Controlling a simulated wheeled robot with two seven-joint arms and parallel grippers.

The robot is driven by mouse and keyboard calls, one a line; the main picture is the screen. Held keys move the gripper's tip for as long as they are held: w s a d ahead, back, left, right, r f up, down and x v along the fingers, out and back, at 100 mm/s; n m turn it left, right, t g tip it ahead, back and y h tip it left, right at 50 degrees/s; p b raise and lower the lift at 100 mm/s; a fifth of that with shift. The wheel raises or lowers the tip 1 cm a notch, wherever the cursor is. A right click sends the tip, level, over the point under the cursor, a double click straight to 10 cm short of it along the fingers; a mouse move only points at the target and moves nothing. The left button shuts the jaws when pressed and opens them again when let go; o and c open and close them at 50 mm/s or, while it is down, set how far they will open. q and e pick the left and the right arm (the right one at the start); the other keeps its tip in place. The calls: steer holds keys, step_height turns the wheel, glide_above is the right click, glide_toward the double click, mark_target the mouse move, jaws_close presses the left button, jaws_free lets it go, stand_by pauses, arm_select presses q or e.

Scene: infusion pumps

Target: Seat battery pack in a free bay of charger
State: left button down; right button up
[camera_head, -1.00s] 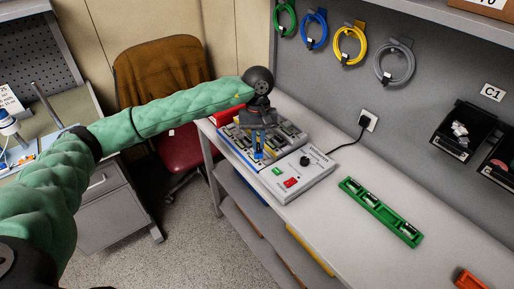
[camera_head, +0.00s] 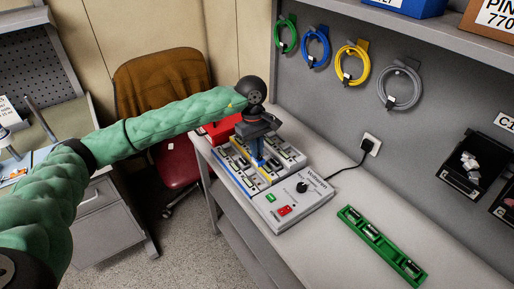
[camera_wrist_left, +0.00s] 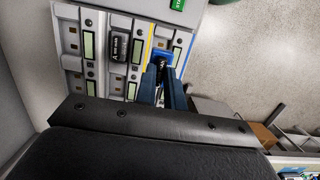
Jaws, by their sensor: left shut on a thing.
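The grey charger (camera_head: 287,207) stands on the bench, with several bays behind its panel with a black knob, a green switch and a red switch. My left gripper (camera_head: 258,162) points down over the bays. In the left wrist view its blue fingers (camera_wrist_left: 166,74) are shut on the battery pack (camera_wrist_left: 161,57), which shows as a small blue and dark piece at a bay by the yellow line. The fingers hide most of it, and I cannot tell how deep it sits. A dark pack (camera_wrist_left: 119,47) sits in a neighbouring bay. My right gripper is not in view.
A green tray (camera_head: 381,246) with several small cells lies right of the charger. A black cable runs from the charger to a wall socket (camera_head: 370,144). A red object (camera_head: 221,130) stands behind the charger. Bare bench lies between charger and green tray.

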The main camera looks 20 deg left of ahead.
mark_target(256, 163)
arm_select(q)
steer(key=shift+s+a+f, duration=0.1)
steer(key=shift+s+f, duration=0.15)
steer(key=shift+f, duration=0.3)
steer(key=shift+w+f, duration=0.1)
steer(key=shift+f, duration=2.05)
steer(key=shift+f+b, duration=0.4)
steer(key=shift+b, duration=0.35)
steer(key=shift+f+b, duration=0.35)
steer(key=shift+b, duration=0.1)
steer(key=shift+f+b, duration=0.45)
steer(key=shift+b, duration=0.05)
steer(key=shift+f+b, duration=0.25)
steer(key=shift+b, duration=0.1)
steer(key=shift+f, duration=0.1)
steer(key=shift+f+b, duration=0.2)
steer(key=shift+b, duration=0.2)
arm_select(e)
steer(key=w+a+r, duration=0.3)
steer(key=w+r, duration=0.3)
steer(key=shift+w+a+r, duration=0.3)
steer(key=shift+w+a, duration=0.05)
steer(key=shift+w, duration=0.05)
